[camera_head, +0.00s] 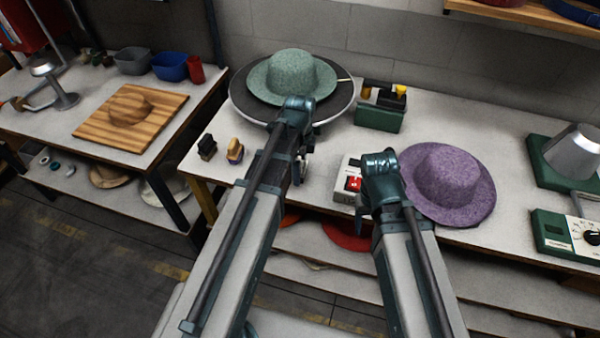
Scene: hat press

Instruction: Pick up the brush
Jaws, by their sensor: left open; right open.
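Two small brush-like blocks stand on the left end of the white table. One is a dark block (207,147); the other is tan with a dark blue part (235,151). I cannot tell for sure which is the brush. My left gripper (301,171) is open, to the right of both blocks and apart from them, partly hidden by its arm. My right gripper (363,212) is open near the table's front edge, mostly hidden behind its own arm, far from the blocks.
A green hat (291,74) sits on a round dark plate (248,108) behind my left arm. A green box (379,116) with yellow-topped items stands behind. A purple hat (448,182) and a control box with a red switch (353,184) are near my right arm. Another table (55,128) stands left.

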